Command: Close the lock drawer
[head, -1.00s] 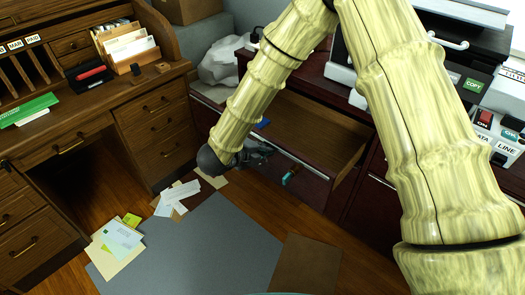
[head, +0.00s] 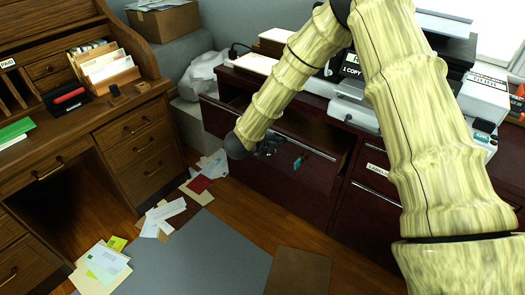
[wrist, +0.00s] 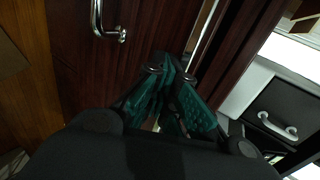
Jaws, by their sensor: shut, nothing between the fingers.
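The pulled-out drawer (head: 318,178) is in the dark red-brown cabinet, centre of the head view. It stands partly open, with a strip of its brown inside showing. My gripper (head: 299,161) is at the outer side of the drawer front, its teal fingertips close to the wood. I cannot tell whether they touch it. In the wrist view my gripper (wrist: 172,92) shows its teal fingers shut with nothing between them, in front of red-brown wood. A silver handle (wrist: 97,20) is on the wood to their upper left. My arm hides part of the drawer.
The wooden desk (head: 130,135) stands at the left. Papers (head: 165,215) lie on the floor before the cabinet, beside a grey mat (head: 205,255). A printer (head: 355,115) stands on the cabinet top. Floor in front of the drawer is mostly clear.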

